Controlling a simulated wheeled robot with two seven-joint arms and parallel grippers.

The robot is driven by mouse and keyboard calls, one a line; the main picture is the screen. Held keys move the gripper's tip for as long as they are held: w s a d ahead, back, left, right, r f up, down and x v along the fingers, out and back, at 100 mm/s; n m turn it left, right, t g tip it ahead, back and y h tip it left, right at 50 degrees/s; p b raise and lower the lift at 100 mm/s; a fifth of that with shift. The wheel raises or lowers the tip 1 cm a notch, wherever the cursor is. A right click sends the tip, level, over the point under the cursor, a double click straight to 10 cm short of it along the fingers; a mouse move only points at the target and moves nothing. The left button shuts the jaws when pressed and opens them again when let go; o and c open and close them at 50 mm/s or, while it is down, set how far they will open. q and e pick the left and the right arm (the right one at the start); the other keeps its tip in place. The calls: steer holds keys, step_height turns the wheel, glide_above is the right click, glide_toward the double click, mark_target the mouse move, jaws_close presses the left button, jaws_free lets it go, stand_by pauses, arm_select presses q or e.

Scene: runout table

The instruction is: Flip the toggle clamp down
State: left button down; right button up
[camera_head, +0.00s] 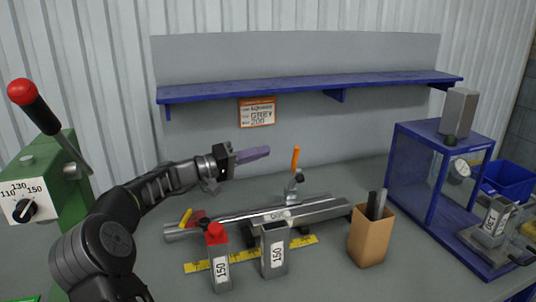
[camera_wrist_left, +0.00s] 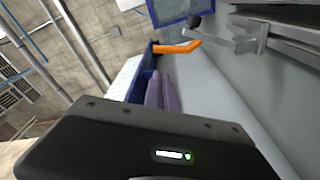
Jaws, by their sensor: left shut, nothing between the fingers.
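The toggle clamp (camera_head: 292,187) is a grey metal clamp behind the metal bars on the table. Its orange handle (camera_head: 295,160) stands upright in the head view. In the left wrist view the orange handle (camera_wrist_left: 178,47) shows beyond my fingers, apart from them. My left gripper (camera_head: 262,152) has purple fingers and is shut and empty. It hangs in the air to the left of the handle, close to the height of its upper part, with a gap between. The purple fingers also show in the left wrist view (camera_wrist_left: 160,92). My right gripper is not in view.
Metal bars (camera_head: 240,214) lie in front of the clamp, with a yellow tape (camera_head: 198,267) and two grey "150" blocks (camera_head: 275,250) before them. A cardboard box (camera_head: 370,240) stands to the right, a blue frame (camera_head: 433,190) farther right. A blue shelf (camera_head: 280,88) is above.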

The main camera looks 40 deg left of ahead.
mark_target(295, 155)
arm_select(q)
steer(key=f+p+x, duration=0.1)
steer(key=p+x, duration=0.1)
steer(key=x, duration=0.7)
steer(key=s+d, duration=0.1)
steer(key=s+d+f, duration=0.1)
steer(key=shift+s+d+p, duration=0.15)
steer(key=shift+d+p, duration=0.15)
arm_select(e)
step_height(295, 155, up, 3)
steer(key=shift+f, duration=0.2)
